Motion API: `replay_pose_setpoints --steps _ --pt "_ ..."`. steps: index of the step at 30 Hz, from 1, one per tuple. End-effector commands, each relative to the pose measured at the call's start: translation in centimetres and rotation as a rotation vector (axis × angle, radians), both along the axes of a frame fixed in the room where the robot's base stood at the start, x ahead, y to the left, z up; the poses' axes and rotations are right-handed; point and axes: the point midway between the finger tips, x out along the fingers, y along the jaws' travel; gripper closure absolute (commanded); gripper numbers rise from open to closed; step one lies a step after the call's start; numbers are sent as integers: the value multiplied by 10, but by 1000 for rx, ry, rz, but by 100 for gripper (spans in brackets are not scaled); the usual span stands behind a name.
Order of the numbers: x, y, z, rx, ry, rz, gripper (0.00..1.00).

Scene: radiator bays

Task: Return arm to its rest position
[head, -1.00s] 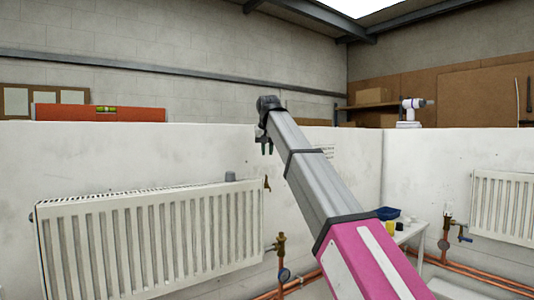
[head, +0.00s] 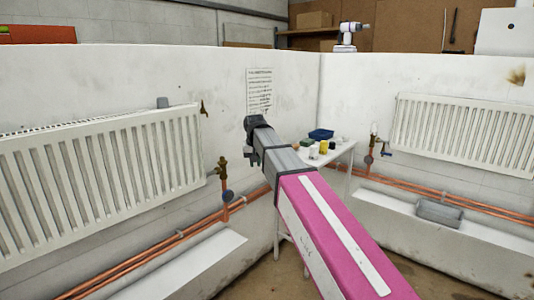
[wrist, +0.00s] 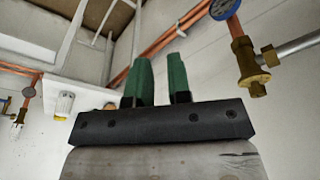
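My arm (head: 318,228), grey with a magenta section, reaches up from the bottom right of the head view. Its far end stands in front of the wall between the left radiator and the small table. In the head view my gripper is hard to make out at that end. In the wrist view my gripper (wrist: 160,80) shows two green fingers standing apart with a gap between them. Nothing shows between the fingers, and they touch nothing that I can see.
The left radiator (head: 90,185) has a brass valve (head: 222,170); a gauge (wrist: 224,6) and brass fitting (wrist: 248,65) show in the wrist view. Copper pipes (head: 150,255) run low. A white table (head: 340,152) holds several small items.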

Motion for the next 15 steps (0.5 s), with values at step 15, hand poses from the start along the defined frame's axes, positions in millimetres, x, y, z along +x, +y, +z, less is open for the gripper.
replay_pose_setpoints --steps 15 --pt "-88 -138 -193 -11 114 -92 82"
